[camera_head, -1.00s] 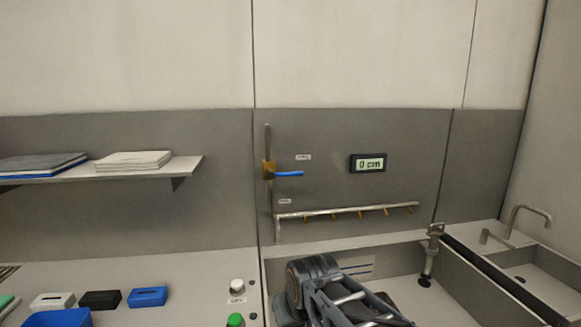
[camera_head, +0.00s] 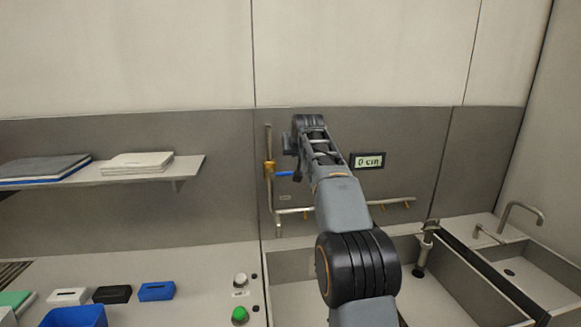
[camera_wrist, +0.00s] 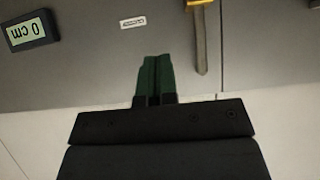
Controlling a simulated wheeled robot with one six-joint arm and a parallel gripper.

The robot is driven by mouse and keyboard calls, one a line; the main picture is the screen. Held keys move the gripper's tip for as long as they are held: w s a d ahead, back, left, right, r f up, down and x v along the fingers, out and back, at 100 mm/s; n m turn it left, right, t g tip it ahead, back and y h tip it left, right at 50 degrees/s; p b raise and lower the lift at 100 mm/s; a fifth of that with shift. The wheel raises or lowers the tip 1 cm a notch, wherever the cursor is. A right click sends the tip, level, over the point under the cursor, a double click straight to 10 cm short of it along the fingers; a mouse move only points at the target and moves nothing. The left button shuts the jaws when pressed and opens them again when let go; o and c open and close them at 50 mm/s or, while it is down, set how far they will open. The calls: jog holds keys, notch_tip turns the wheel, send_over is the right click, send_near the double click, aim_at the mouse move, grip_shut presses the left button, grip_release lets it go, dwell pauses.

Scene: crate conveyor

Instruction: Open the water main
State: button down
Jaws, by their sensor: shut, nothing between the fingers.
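The water main valve has a brass body (camera_head: 269,168) on a vertical pipe and a blue lever (camera_head: 284,174) that points right, level. My arm partly covers the lever's right end in the head view. In the wrist view, which is turned upside down, the brass body (camera_wrist: 198,3) shows at the top edge, and the lever is out of view. My gripper (camera_wrist: 155,58), with dark green fingers, is shut and empty in front of the wall, apart from the valve. Its fingertips are not clear in the head view.
A wall display (camera_head: 369,161) reads 0 cm. A horizontal pipe with brass outlets (camera_head: 398,203) runs over a trough (camera_head: 283,263). A sink tap (camera_head: 522,208) is at right. A shelf (camera_head: 150,172) and a counter with a green button (camera_head: 240,315) are at left.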

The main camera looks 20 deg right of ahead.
jog(key=shift+w, duration=0.15)
jog(key=p, duration=0.5)
send_over(286, 173)
jog(key=s+d, duration=0.1)
jog(key=s, duration=0.2)
notch_tip(286, 173, down, 5)
jog(key=f, duration=0.2)
jog(key=w+f, duration=0.1)
jog(key=f, duration=0.1)
jog(key=shift+w+d+f+b, duration=0.15)
jog(key=shift+w+f+b, duration=0.05)
jog(key=shift+b, duration=0.15)
